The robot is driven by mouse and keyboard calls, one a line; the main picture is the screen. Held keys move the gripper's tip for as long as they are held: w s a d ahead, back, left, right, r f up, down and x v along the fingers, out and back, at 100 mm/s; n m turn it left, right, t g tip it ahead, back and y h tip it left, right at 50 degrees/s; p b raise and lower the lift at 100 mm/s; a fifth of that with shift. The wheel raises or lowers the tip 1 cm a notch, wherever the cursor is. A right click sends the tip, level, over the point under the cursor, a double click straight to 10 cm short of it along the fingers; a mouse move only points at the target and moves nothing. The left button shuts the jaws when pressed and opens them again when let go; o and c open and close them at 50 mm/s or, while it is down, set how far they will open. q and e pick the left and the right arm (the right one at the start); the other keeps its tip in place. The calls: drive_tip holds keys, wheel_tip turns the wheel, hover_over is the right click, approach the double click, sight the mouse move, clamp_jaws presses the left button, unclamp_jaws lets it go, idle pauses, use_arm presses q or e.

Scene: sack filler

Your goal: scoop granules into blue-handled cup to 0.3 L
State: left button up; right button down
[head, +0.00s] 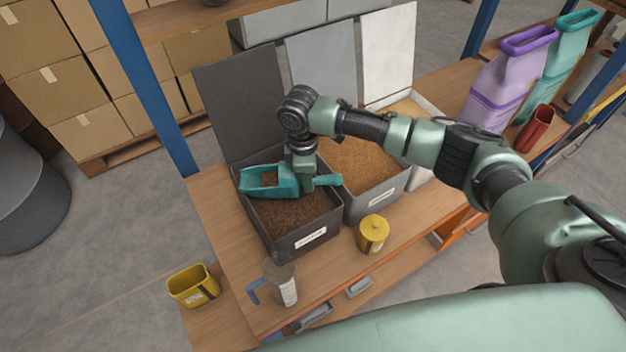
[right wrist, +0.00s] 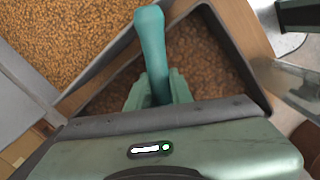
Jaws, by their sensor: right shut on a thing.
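A teal scoop (head: 266,182) is above the dark bin at the left, with brown granules showing in its bowl. My right gripper (head: 305,181) is shut on the scoop's handle; the handle also shows in the right wrist view (right wrist: 151,45). The dark bin (head: 287,247) holds dark brown granules (head: 293,216). I cannot tell whether the scoop touches them. The blue-handled cup (head: 281,281), clear with a white label, stands at the table's front left, before the bin. Its content level is too small to read. My left gripper is not in view.
A grey bin (head: 379,204) of lighter granules stands right of the dark bin, with another bin behind it. A yellow open container (head: 194,287) is at the left. Raised lids (head: 238,105) stand behind the bins.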

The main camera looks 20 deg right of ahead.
drive_tip(key=shift+s+a+f+t+y+b, duration=0.1)
drive_tip(key=shift+s+f+t+y+b, duration=0.1)
drive_tip(key=shift+f+y+b, duration=0.5)
drive_tip(key=shift+s+a+f+t+y+b, duration=0.15)
drive_tip(key=shift+f+y+b, duration=0.25)
drive_tip(key=shift+b, duration=0.55)
drive_tip(key=r+p, duration=0.2)
drive_tip(key=d+r+y+p, duration=0.1)
drive_tip(key=r+p, duration=0.1)
drive_tip(key=d+r+y+p, duration=0.1)
drive_tip(key=r+p, duration=0.1)
drive_tip(key=shift+s+d+t, duration=0.1)
drive_tip(key=shift+s+t, duration=0.05)
drive_tip(key=shift+t, duration=0.2)
drive_tip(key=shift+y, duration=0.5)
drive_tip(key=shift+w+a+p+v, duration=0.1)
drive_tip(key=shift+a+p+v, duration=0.05)
drive_tip(key=shift+p+v, duration=0.8)
drive_tip(key=shift+w+a+p+v, duration=0.1)
drive_tip(key=shift+a+p+v, duration=0.1)
drive_tip(key=shift+p+v, duration=0.75)
drive_tip(key=shift+r, duration=0.25)
